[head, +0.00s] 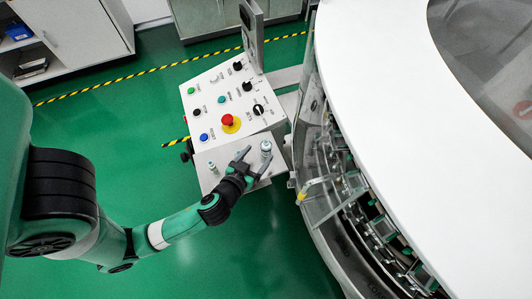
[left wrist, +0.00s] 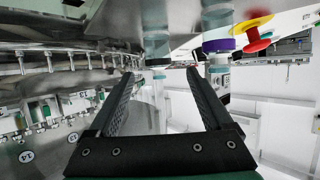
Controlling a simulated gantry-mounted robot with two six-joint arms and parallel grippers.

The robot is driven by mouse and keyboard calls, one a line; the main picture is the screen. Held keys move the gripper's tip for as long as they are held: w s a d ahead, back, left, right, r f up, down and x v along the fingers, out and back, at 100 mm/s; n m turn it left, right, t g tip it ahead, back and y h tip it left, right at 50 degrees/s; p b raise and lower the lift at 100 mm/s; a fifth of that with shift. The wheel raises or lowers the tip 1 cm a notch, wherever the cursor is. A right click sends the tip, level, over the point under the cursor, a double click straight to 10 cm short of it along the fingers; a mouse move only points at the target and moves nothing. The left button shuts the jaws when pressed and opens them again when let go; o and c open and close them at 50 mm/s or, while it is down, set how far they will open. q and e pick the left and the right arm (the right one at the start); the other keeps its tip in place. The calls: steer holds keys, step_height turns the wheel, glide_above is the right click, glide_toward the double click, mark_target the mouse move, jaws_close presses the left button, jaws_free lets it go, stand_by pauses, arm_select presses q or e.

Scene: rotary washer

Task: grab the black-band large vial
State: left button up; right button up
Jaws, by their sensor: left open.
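In the head view a larger vial (head: 266,148) stands upright at the right of the small metal shelf. A smaller vial (head: 211,166) stands at the shelf's left. My left gripper (head: 254,158) is open and empty, its fingertips close to the larger vial. In the left wrist view my open fingers (left wrist: 165,80) point forward. A pale vial with a narrow dark band (left wrist: 158,68) shows between them, farther off. A purple-banded vial (left wrist: 220,62) stands beside the right-hand finger, partly covered by it. I cannot tell whether any finger touches a vial. My right gripper is out of view.
The control panel (head: 209,110) with buttons and a red emergency stop (head: 227,119) rises behind the shelf. The rotary washer (head: 372,80) with its clear guard stands close on the right. Green floor (head: 130,120) is free to the left.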

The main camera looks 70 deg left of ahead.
mark_target(264, 149)
arm_select(q)
steer(key=shift+w+a+f, duration=0.15)
steer(key=shift+w+a, duration=0.3)
steer(key=shift+w, duration=0.1)
steer(key=b+x, duration=0.1)
steer(key=x, duration=0.4)
steer(key=shift+f, duration=0.25)
jaws_close()
